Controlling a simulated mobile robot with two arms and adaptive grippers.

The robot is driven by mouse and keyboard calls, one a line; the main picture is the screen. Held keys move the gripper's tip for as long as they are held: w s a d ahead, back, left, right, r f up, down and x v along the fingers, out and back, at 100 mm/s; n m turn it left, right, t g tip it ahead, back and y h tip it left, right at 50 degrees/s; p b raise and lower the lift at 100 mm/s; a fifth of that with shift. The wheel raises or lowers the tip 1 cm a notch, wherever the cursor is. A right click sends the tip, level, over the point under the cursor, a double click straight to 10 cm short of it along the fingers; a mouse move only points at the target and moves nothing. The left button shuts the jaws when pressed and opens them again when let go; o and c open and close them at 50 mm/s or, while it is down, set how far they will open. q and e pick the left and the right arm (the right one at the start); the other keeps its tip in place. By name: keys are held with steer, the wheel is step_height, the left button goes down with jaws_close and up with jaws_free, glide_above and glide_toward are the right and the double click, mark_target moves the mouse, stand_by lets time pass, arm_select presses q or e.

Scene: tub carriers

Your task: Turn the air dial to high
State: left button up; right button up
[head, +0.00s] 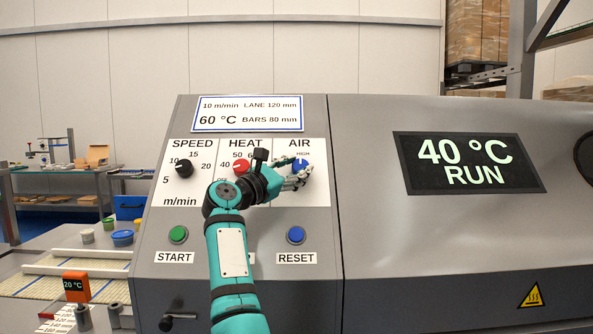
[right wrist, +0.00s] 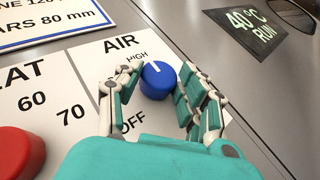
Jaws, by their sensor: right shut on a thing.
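The blue air dial (right wrist: 157,80) sits on the white panel under the word AIR. Its white pointer line points up in the right wrist view, towards the side where HIGH is printed; OFF is printed lower left of it. My right gripper (right wrist: 157,92) is shut on the dial, with fingers on both sides of it. In the head view the same gripper (head: 296,176) reaches the dial (head: 301,165) from the lower left and partly covers it and its scale. My left gripper is in neither view.
The red heat dial (head: 241,167) is close beside my right wrist, and the black speed dial (head: 184,168) is further left. Below are the green start button (head: 178,234) and blue reset button (head: 296,235). The dark display (head: 468,163) reads 40 °C RUN.

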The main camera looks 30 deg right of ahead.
steer(key=shift+w+r+m+g+p, duration=0.15)
steer(key=shift+r+m+g+p, duration=0.1)
steer(key=shift+m+g+p, duration=0.8)
steer(key=shift+f+m+g+y+p, duration=0.15)
steer(key=shift+m+g+y+p, duration=0.15)
steer(key=shift+g+p, duration=0.1)
steer(key=o, duration=1.1)
steer(key=shift+o, duration=0.2)
steer(key=s+a+f, duration=0.1)
steer(key=s+a, duration=0.1)
steer(key=a, duration=1)
steer(key=shift+f, duration=0.15)
